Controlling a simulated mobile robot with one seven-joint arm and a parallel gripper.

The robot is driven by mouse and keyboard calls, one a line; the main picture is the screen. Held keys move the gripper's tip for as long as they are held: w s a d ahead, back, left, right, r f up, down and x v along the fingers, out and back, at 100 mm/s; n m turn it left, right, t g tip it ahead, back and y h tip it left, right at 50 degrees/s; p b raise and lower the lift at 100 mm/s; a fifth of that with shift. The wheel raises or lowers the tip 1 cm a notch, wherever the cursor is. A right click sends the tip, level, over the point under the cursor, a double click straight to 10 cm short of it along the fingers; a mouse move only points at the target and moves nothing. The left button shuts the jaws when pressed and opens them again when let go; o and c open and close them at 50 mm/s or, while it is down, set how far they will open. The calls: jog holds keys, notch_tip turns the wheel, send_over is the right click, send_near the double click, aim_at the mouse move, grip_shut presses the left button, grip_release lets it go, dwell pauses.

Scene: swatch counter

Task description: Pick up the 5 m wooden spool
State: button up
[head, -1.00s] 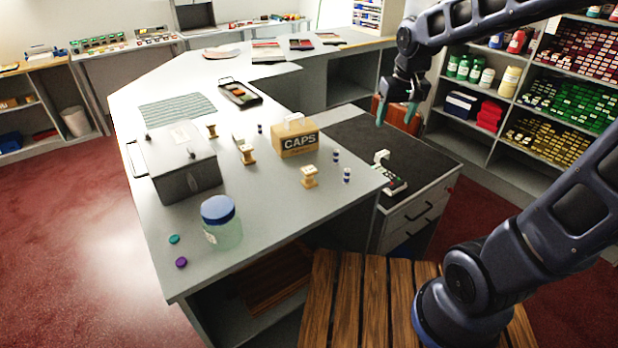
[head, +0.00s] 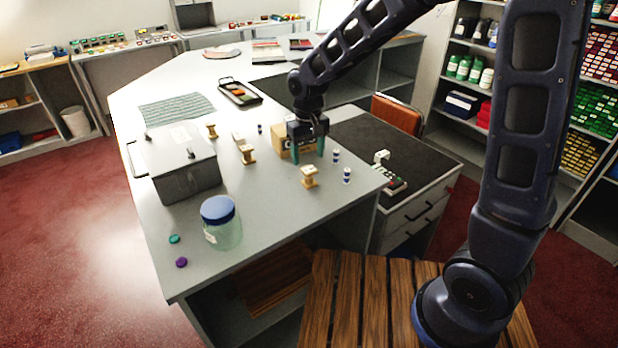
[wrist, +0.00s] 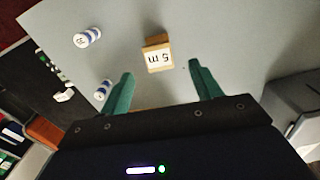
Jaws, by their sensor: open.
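The 5 m wooden spool (wrist: 157,55) shows in the wrist view with its "5 m" label up, ahead of the fingertips and between their lines. In the head view a wooden spool (head: 309,177) stands near the counter's right edge, just in front of my gripper (head: 307,158); its label is too small to read there. My gripper (wrist: 162,80) is open and empty, with its green fingers pointing down above the counter. The fingers are apart from the spool. Two other wooden spools (head: 247,154) (head: 212,131) stand further left and back.
The CAPS box (head: 280,140) is partly hidden behind my gripper. Two small blue-and-white thread reels (head: 347,175) (head: 336,156) stand right of the spool. A grey metal box (head: 183,165) and a blue-lidded jar (head: 221,222) stand left. The counter front (head: 275,225) is clear.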

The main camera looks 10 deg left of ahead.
aim_at(309, 169)
jog(key=shift+d+f, duration=0.15)
jog(key=shift+f, duration=4.25)
jog(key=c, duration=1)
